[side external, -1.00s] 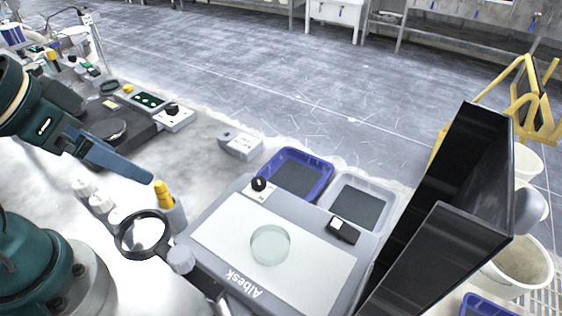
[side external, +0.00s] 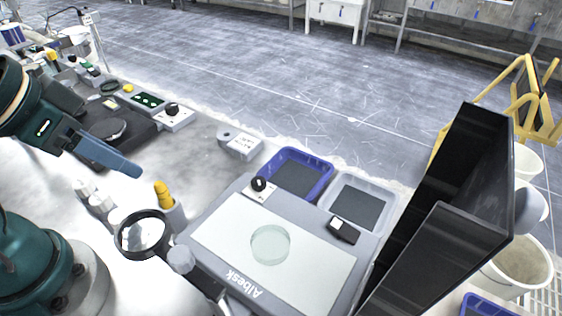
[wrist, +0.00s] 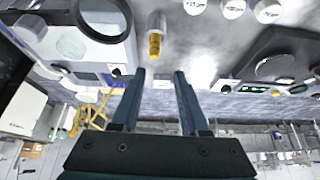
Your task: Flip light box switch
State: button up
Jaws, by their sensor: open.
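The light box (side external: 315,270) has a pale lit top marked "Albesk", with a clear round disc (side external: 270,245) lying on it. A black rocker switch with a white part (side external: 343,229) sits at its far right edge. A black knob on a white plate (side external: 262,188) sits at its far left corner. My gripper (side external: 132,170) is left of the light box, above the bench and well apart from it. In the wrist view my gripper (wrist: 158,75) has two blue fingers spread apart with nothing between them. Which way the rocker is set is unclear.

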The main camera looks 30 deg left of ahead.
jog(key=shift+s+d+m, duration=0.1)
jog(key=shift+m, duration=0.3)
jog(key=c, duration=0.5)
jog(key=w+d+r+m, duration=0.1)
jog(key=r+m, duration=0.1)
jog(key=w+d+r+m+h, duration=0.1)
jog(key=w+d+r+m, duration=0.1)
jog(key=w+d+r+m+h, duration=0.1)
jog(key=r+m, duration=0.1)
jog(key=shift+w+d+r+m, duration=0.25)
jog(key=shift+r+m, duration=0.05)
grip_shut()
jog(key=w+d+r+m+g+h, duration=0.2)
jog(key=w+d+r+m+h, duration=0.1)
jog(key=w+d+m, duration=0.3)
jog(key=w+d+f+m+g+h, duration=0.1)
jog(key=w+d+f+m+g, duration=0.2)
jog(key=d, duration=0.5)
notch_tip(320, 180, down, 3)
jog(key=shift+w+d+f+m+g+h, duration=0.1)
jog(key=shift+w+d+m+g+h, duration=0.25)
jog(key=shift+w+m, duration=0.45)
jog(key=shift+w, duration=0.15)
